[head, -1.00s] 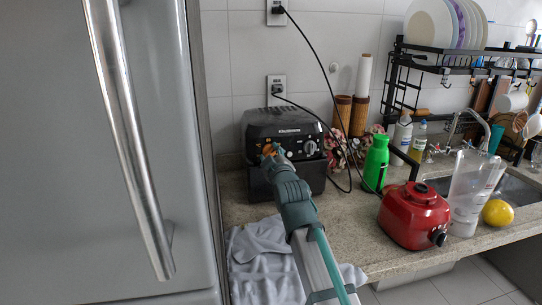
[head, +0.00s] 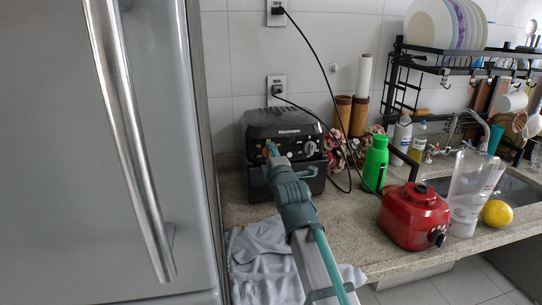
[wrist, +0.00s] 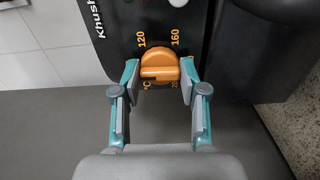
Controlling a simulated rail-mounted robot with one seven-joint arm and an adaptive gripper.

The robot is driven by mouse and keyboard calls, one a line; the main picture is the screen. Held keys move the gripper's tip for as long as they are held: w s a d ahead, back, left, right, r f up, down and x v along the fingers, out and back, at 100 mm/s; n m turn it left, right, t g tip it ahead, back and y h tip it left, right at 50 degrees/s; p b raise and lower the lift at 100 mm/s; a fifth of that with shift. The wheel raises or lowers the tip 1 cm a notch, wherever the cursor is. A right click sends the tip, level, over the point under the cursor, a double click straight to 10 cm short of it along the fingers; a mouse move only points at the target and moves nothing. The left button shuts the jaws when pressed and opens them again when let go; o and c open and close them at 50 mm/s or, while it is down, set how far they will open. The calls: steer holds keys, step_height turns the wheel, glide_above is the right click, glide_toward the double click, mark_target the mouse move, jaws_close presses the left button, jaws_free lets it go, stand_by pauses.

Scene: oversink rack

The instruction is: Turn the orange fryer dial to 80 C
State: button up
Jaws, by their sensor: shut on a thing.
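The orange fryer dial (wrist: 160,65) is on the dark front panel of the air fryer (wrist: 110,25). Its raised grip bar lies across the wrist view. Orange marks around it read 120 and 160, with a °C and a partly hidden number lower down. My gripper (wrist: 159,74) has one teal finger at each end of the bar and is shut on the dial. In the head view my gripper (head: 271,151) is at the left part of the fryer (head: 283,128) front and mostly hides the dial. I cannot make out the dial's pointer mark.
A second, silvery knob (head: 311,148) is on the fryer panel to the right. A grey cloth (head: 258,252) lies on the counter in front. A green bottle (head: 375,162) and a red blender base (head: 413,216) stand to the right. The fridge (head: 100,200) closes off the left.

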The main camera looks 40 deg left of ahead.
stand_by(0.4)
steer(key=o, duration=1.1)
steer(key=shift+d, duration=0.1)
steer(key=v, duration=1.2)
